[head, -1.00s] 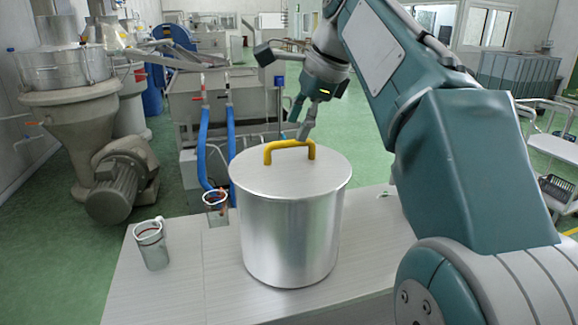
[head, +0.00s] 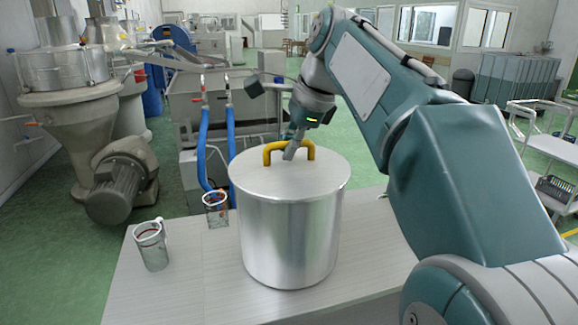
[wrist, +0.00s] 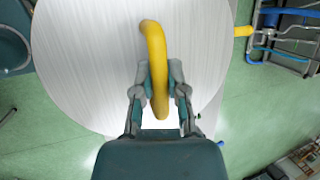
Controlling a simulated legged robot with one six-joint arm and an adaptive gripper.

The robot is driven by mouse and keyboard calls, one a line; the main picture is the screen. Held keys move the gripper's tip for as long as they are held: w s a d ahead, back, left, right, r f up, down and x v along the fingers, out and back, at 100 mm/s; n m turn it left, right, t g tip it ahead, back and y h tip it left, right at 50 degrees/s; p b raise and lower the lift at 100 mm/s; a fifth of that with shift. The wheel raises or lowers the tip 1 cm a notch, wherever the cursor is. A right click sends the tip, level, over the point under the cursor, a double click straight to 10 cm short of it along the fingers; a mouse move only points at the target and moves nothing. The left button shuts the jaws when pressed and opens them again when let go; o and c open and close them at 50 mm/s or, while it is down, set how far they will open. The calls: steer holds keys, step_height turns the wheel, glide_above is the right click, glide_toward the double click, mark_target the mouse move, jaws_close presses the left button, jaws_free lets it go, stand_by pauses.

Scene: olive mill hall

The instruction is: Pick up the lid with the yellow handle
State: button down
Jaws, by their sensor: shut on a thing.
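The lid (head: 262,176) is a flat, round metal disc with a yellow arched handle (head: 268,150). It sits on a large metal pot (head: 290,240) on the table. In the wrist view the lid (wrist: 85,60) fills the upper left, with the yellow handle (wrist: 154,45) running between my fingers. My gripper (head: 290,154) is at the handle's right part in the head view. In the wrist view my gripper (wrist: 158,80) has one finger on each side of the handle, shut on it. The lid rests level on the pot.
A clear glass jug (head: 151,246) stands on the left of the pale table (head: 200,285). A second glass vessel (head: 215,209) stands behind it, close to the pot's left. Mill machines and blue hoses (head: 203,150) are beyond the table.

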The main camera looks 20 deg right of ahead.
step_height(320, 180, up, 9)
steer(key=shift+r, duration=0.45)
stand_by(0.6)
